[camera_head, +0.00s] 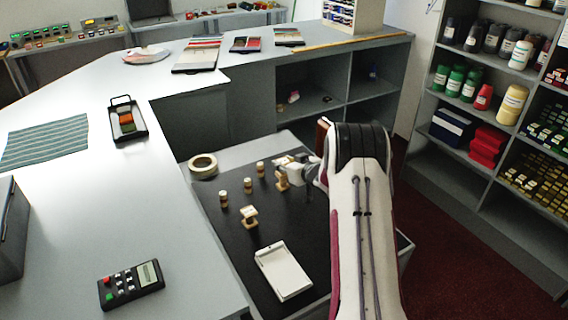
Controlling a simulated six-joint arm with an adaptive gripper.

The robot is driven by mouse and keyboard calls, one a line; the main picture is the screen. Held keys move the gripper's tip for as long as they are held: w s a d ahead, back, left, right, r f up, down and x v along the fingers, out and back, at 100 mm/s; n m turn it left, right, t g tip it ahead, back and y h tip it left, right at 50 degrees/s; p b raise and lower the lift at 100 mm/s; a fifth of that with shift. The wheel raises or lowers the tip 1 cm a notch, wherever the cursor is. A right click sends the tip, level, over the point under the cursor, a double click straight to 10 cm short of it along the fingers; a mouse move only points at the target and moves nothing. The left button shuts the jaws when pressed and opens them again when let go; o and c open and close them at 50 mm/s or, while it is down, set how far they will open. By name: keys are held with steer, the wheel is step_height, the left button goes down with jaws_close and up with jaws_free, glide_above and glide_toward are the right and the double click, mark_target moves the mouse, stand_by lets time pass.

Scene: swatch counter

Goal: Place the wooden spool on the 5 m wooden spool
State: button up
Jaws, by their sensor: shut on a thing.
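My gripper (287,176) is over the far right part of the black mat (292,220), at the end of my white arm. It is shut on a small wooden spool (282,184), which is partly hidden by the fingers. Three small wooden spools stand upright in a slanting row to its left: a far one (260,169), a middle one (248,185) and a near one (224,200). A pale wooden piece with wider ends (250,217) is nearer the front. Any length labels are too small to read, so I cannot tell which spool is the 5 m one.
A tape roll (203,166) lies at the mat's far left corner. A white pad (283,271) lies at the front of the mat. A calculator (131,284) and a black tray (126,121) are on the counter at left.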

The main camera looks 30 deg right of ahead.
steer(key=shift+f, duration=0.15)
steer(key=o, duration=1.1)
steer(key=shift+r, duration=0.2)
steer(key=v, duration=1.2)
